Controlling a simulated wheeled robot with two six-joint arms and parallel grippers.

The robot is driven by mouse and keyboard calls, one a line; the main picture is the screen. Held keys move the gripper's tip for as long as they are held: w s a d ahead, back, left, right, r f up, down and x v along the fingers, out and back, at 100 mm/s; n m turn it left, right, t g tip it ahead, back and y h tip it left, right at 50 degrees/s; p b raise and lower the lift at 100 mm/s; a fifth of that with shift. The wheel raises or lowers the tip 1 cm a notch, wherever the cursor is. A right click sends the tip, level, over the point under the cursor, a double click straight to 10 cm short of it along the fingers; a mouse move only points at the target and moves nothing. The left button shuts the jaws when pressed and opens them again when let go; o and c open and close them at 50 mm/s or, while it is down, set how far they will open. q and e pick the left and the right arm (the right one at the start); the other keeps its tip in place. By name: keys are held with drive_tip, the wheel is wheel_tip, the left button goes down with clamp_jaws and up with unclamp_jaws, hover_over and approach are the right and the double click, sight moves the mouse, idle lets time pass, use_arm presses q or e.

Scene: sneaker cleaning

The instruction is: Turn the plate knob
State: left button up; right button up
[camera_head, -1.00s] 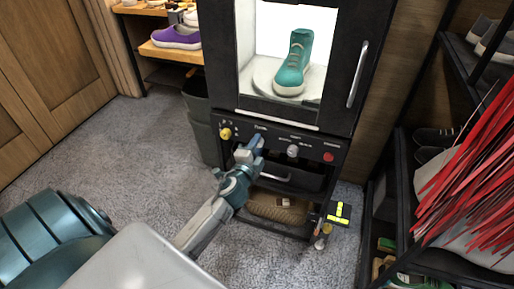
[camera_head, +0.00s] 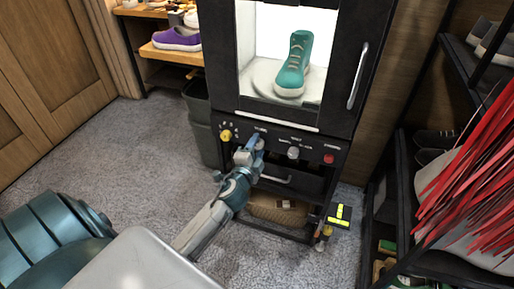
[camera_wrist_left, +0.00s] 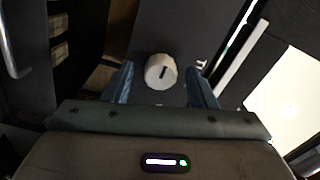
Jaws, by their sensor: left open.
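The machine's control panel (camera_head: 312,148) carries a yellow knob (camera_head: 226,135), a grey-white knob (camera_head: 293,152) and a red button (camera_head: 329,158). My left gripper (camera_head: 256,143) is open at the panel, between the yellow and grey-white knobs, and covers part of the panel. In the left wrist view a round white knob (camera_wrist_left: 161,71) with a dark mark lies between the two spread blue fingers of my left gripper (camera_wrist_left: 160,84), with gaps on both sides. The panel labels are too small to read. My right gripper is not in view.
A teal sneaker (camera_head: 294,65) stands on a white round plate (camera_head: 264,78) inside the lit cabinet. Below the panel are a drawer handle (camera_head: 275,179) and a shelf with a tan item (camera_head: 277,210). Red strands (camera_head: 470,180) and a shoe rack stand at the right.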

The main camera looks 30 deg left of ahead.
use_arm(q)
drive_tip(key=b+v, duration=0.1)
drive_tip(key=v, duration=0.9)
drive_tip(key=shift+s, duration=0.3)
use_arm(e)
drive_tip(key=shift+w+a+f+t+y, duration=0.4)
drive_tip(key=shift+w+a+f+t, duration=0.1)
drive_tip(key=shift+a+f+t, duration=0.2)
